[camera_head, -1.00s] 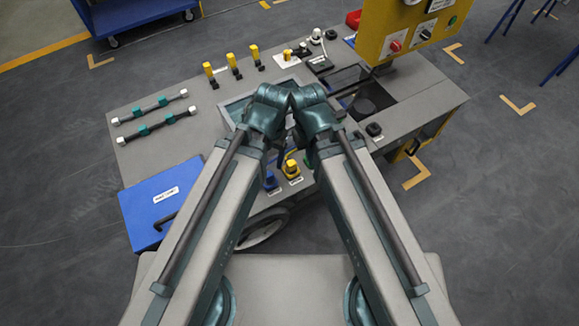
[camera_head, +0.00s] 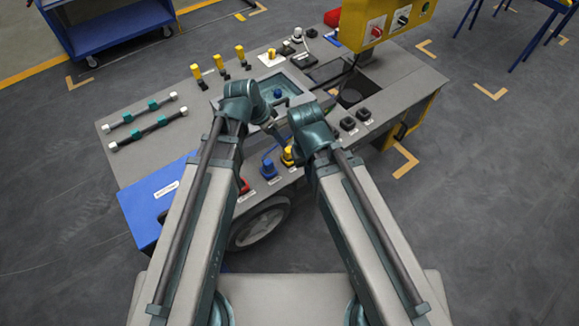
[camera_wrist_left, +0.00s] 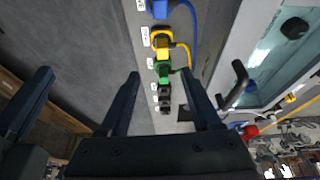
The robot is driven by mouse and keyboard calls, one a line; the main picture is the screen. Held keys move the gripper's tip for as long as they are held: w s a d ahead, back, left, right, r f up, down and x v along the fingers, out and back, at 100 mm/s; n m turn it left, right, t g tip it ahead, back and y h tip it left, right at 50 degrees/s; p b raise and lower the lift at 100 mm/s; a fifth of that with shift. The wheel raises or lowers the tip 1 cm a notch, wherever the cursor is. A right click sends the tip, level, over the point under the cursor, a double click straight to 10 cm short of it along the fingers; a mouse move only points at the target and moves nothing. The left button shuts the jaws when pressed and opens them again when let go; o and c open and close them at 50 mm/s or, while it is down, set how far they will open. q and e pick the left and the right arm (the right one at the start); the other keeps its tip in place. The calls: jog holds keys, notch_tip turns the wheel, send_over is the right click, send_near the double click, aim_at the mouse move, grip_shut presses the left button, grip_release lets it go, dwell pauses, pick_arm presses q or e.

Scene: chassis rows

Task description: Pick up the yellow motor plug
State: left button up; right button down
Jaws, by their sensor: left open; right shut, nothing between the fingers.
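The yellow motor plug (camera_head: 287,156) stands upright in the front row of the chassis top, between a blue plug and my right wrist. It also shows in the left wrist view (camera_wrist_left: 161,41), with a yellow cable running right from it and a green plug (camera_wrist_left: 162,69) beside it. My left gripper (camera_wrist_left: 160,74) is open and empty, its tips apart from the yellow plug in that picture. In the head view its fingers are mostly hidden by the arm. My right gripper (camera_head: 301,156) is shut and empty close to the yellow plug, largely hidden under its wrist.
A blue plug (camera_head: 268,168) and a red one (camera_head: 244,186) stand left of it; black plugs (camera_head: 348,124) stand to the right. A recessed tray (camera_head: 292,82) lies behind. Several yellow-topped parts (camera_head: 219,64) stand farther back. A blue box (camera_head: 150,200) is at the left.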

aim_at(288, 149)
pick_arm(q)
jog(key=b+x, duration=0.8)
jog(key=x, duration=0.1)
jog(key=b+x, duration=0.5)
jog(key=shift+w, duration=0.3)
jog(key=shift+r, duration=0.1)
grip_shut()
dwell(0.4)
